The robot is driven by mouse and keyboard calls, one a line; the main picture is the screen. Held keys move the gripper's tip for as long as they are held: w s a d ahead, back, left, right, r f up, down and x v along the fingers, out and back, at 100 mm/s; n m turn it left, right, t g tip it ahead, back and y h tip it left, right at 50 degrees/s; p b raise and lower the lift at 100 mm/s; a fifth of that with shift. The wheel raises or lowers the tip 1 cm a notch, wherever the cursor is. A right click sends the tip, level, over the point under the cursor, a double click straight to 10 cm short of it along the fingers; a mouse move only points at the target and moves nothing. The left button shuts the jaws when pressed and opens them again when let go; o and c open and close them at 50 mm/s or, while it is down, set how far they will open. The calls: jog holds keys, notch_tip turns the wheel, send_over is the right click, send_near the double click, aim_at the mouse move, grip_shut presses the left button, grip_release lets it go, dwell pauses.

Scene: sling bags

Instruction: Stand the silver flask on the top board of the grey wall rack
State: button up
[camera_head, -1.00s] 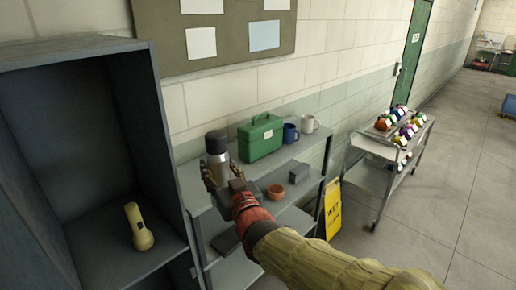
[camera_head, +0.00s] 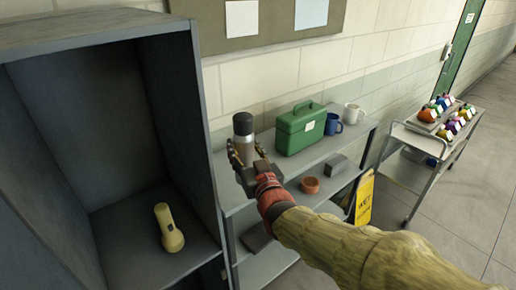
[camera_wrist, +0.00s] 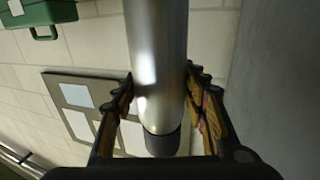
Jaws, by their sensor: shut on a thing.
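The silver flask (camera_head: 243,132) has a dark cap and stands about upright in my gripper (camera_head: 246,160). My gripper is shut on it, with fingers on both sides. In the wrist view the flask (camera_wrist: 158,70) runs between the two fingers (camera_wrist: 160,115). The grey wall rack's top board (camera_head: 317,152) lies behind and to the right of my gripper. The flask is at the board's left end, near the tall cabinet. I cannot tell whether the flask's base touches the board, as my gripper hides it.
On the top board are a green toolbox (camera_head: 301,128), a blue mug (camera_head: 333,124) and a white mug (camera_head: 353,113). A lower board holds a terracotta pot (camera_head: 310,185) and a grey box (camera_head: 337,164). A dark cabinet (camera_head: 207,150) with a yellow torch (camera_head: 168,228) stands left. A trolley (camera_head: 410,172) stands right.

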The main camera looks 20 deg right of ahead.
jog(key=w+f+p, duration=0.1)
jog(key=w+f, duration=1.1)
jog(key=shift+d, duration=0.45)
jog(key=shift+f, duration=0.2)
jog(key=o, duration=1.5)
jog(key=shift+o, duration=0.3)
jog(key=shift+r, duration=0.1)
